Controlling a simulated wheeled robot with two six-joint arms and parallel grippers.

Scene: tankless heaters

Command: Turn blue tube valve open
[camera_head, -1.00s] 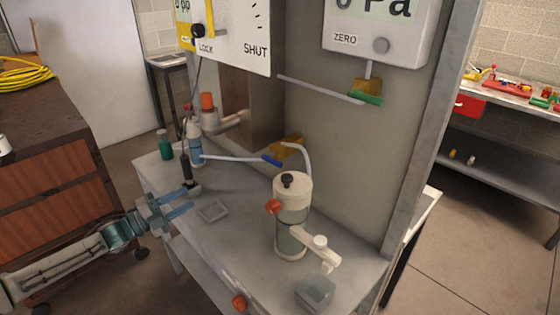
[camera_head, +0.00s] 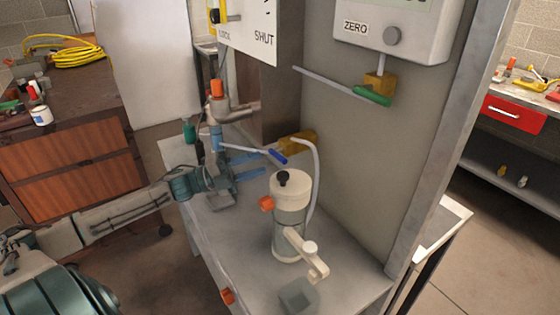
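The blue-tipped valve lever (camera_head: 277,156) is a thin pale rod ending in a blue grip, near the yellow valve body (camera_head: 300,142) at the back of the grey bench. A white tube curves down from the yellow body behind the pump. My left gripper (camera_head: 262,165) reaches in from the left, its two bluish fingers apart with a gap between them. They point right, just below and left of the blue grip in the picture. Nothing shows between them; I cannot tell whether they touch the lever. My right gripper is out of view.
A white-and-grey pump (camera_head: 290,220) with an orange knob stands on the bench, right of my gripper. A green-tipped lever (camera_head: 372,95) is higher on the panel.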

